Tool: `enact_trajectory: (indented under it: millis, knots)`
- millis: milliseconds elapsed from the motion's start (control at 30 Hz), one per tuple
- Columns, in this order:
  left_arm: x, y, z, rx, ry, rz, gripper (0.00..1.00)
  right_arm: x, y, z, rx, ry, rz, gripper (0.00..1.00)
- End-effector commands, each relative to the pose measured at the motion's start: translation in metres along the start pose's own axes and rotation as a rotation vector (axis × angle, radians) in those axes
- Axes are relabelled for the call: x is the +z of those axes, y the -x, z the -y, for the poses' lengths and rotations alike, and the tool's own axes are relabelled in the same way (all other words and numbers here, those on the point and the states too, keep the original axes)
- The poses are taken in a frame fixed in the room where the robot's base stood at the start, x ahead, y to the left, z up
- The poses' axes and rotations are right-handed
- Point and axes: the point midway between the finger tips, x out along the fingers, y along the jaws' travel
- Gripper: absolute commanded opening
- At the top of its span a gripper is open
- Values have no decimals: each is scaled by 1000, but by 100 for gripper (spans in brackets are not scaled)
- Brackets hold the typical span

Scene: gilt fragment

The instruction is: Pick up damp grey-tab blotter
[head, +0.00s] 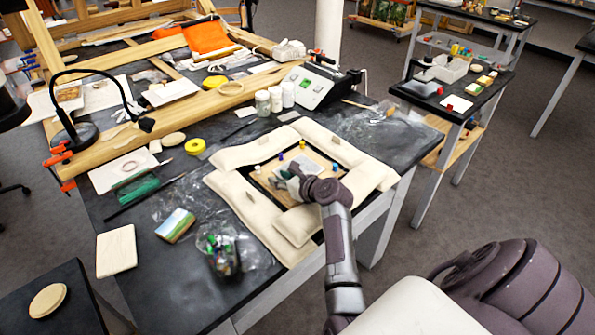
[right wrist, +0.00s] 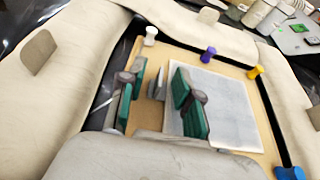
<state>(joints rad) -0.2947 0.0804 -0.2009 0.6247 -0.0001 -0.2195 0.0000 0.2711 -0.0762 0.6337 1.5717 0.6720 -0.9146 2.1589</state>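A pale grey-white square sheet (right wrist: 232,108), which looks like the blotter, lies flat on a tan board inside a ring of cream padded bolsters. In the head view the sheet (head: 305,163) shows beyond my right gripper. A small grey upright piece (right wrist: 157,84), perhaps its tab, stands near the sheet's left edge. My right gripper (right wrist: 157,100) is low over the board, with its green-padded fingers apart on either side of this grey piece; contact is not visible. In the head view my right gripper (head: 290,181) partly hides the board. My left gripper is not in view.
Coloured pegs surround the sheet: white (right wrist: 151,35), purple (right wrist: 208,55), yellow (right wrist: 255,72) and blue (right wrist: 289,173). Cream bolsters (head: 243,203) border the board. White-lidded jars (head: 275,99) stand behind, and a plastic bag (head: 222,252) lies at the front left.

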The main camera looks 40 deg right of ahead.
Motion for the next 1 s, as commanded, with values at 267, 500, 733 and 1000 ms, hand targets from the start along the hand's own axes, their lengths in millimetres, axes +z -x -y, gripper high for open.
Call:
enact_trajectory:
  millis: [267,500,733,1000]
  knots:
    - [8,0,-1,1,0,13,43,0,0,0,0,0,-1,18]
    - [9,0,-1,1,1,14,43,0,0,0,0,0,-1,0]
    - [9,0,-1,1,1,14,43,0,0,0,0,0,0,0]
    - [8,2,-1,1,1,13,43,19,7,0,-1,1,4,0]
